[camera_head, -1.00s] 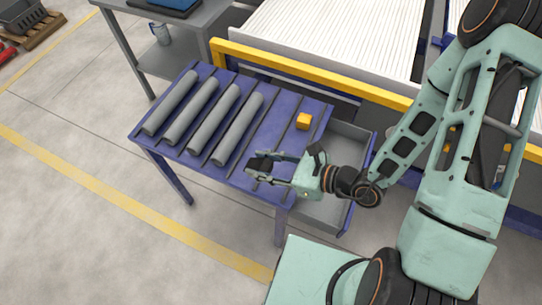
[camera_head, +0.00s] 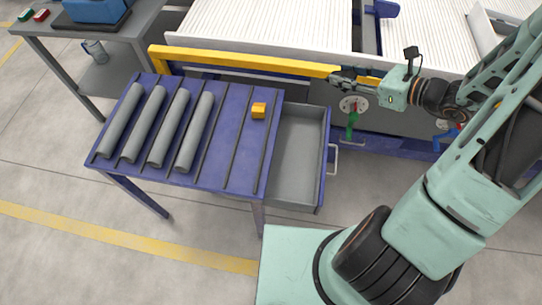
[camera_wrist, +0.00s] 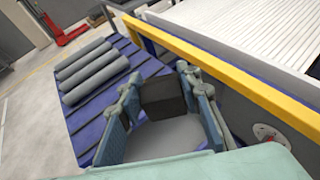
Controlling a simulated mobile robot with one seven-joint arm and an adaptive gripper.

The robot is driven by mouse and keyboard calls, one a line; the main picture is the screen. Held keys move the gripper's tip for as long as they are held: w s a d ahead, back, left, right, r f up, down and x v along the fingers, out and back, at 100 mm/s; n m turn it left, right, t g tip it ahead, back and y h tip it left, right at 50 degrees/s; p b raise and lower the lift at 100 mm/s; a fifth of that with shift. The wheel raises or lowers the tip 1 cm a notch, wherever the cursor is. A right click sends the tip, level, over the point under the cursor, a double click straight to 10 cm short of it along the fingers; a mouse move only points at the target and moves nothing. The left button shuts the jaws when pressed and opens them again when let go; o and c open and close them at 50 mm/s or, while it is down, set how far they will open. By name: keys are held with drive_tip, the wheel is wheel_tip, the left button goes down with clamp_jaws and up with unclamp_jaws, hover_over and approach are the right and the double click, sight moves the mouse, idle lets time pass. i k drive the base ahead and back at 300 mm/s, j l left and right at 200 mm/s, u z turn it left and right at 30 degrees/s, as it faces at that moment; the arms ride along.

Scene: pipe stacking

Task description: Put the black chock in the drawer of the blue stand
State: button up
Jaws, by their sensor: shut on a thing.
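My gripper (camera_head: 345,83) is raised beside the yellow rail, up and to the right of the blue stand (camera_head: 237,135) in the head view. In the wrist view it is shut on the black chock (camera_wrist: 163,98), a dark block held between the two fingers. The chock is hard to make out in the head view. The stand's grey drawer (camera_head: 298,160) is pulled out on the stand's right side and looks empty. A grey surface, apparently the drawer, shows below the chock in the wrist view (camera_wrist: 165,138).
Several grey pipes (camera_head: 158,127) lie side by side on the stand's left part. A yellow chock (camera_head: 258,110) sits near its right edge. The yellow rail (camera_head: 240,63) of the conveyor runs behind the stand. A grey workbench (camera_head: 100,45) stands at the back left.

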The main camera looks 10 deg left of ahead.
sight(289, 156)
drive_tip(key=k, duration=0.55)
drive_tip(key=k+z, duration=0.1)
drive_tip(key=z, duration=0.95)
drive_tip(key=j+z, duration=0.15)
drive_tip(key=z, duration=0.25)
drive_tip(key=j+z, duration=0.15)
drive_tip(key=z, duration=0.2)
drive_tip(key=k+j, duration=0.1)
drive_tip(key=j, duration=0.2)
drive_tip(key=k+j, duration=0.15)
drive_tip(key=j, duration=0.15)
drive_tip(key=k+j, duration=0.1)
drive_tip(key=j, duration=0.2)
drive_tip(key=k+j, duration=0.1)
drive_tip(key=j, duration=0.25)
